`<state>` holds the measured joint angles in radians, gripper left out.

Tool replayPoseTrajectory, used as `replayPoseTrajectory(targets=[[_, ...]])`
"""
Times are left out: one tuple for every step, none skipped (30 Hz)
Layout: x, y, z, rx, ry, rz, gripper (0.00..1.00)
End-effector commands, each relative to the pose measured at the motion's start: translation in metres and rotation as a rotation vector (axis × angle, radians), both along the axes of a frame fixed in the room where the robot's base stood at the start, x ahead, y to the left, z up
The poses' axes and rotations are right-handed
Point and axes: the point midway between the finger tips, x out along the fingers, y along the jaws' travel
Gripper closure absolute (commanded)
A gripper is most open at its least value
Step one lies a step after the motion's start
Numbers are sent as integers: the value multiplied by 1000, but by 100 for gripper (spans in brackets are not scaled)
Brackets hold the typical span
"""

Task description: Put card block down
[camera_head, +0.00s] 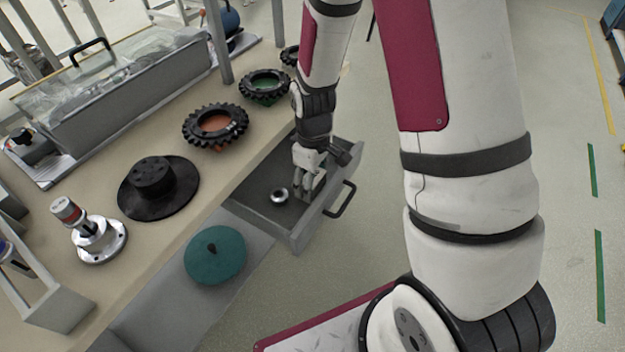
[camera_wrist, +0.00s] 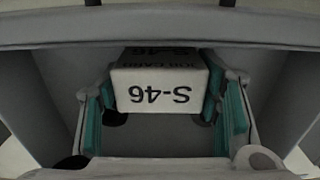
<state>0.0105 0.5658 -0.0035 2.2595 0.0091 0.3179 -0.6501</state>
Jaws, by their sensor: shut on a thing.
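The card block (camera_wrist: 160,90) is a pale block with the dark marking "S-46", upside down in the wrist view. My gripper (camera_wrist: 165,125) is shut on it, with teal pads at its left and right sides. In the head view my gripper (camera_head: 309,185) reaches down into the open grey drawer (camera_head: 262,225). The block is not clear to see there, hidden by the gripper. I cannot tell whether the block touches the drawer floor.
A small metal ring (camera_head: 280,196) lies in the drawer left of my gripper. The drawer handle (camera_head: 343,199) is on its right. On the bench stand a black flanged disc (camera_head: 158,185), toothed wheels (camera_head: 215,125) and a metal fitting (camera_head: 95,238). A teal round disc (camera_head: 215,255) is near the drawer.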

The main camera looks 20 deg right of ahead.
Motion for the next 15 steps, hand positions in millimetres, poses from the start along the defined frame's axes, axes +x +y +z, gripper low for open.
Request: replayPoseTrajectory(targets=[[0, 0, 1, 0, -1, 0, 73], [0, 0, 1, 0, -1, 0, 73], [0, 0, 1, 0, -1, 0, 73], [0, 0, 1, 0, -1, 0, 73], [0, 0, 1, 0, -1, 0, 73], [0, 0, 0, 0, -1, 0, 73], [0, 0, 0, 0, -1, 0, 73], [0, 0, -1, 0, -1, 1, 73], [1, 0, -3, 0, -1, 1, 73], [0, 0, -2, 0, -1, 1, 35], [0, 0, -2, 0, -1, 1, 29], [0, 0, -2, 0, -1, 1, 22], [0, 0, -2, 0, -1, 1, 22], [0, 0, -2, 0, -1, 1, 22], [0, 0, -2, 0, -1, 1, 22]])
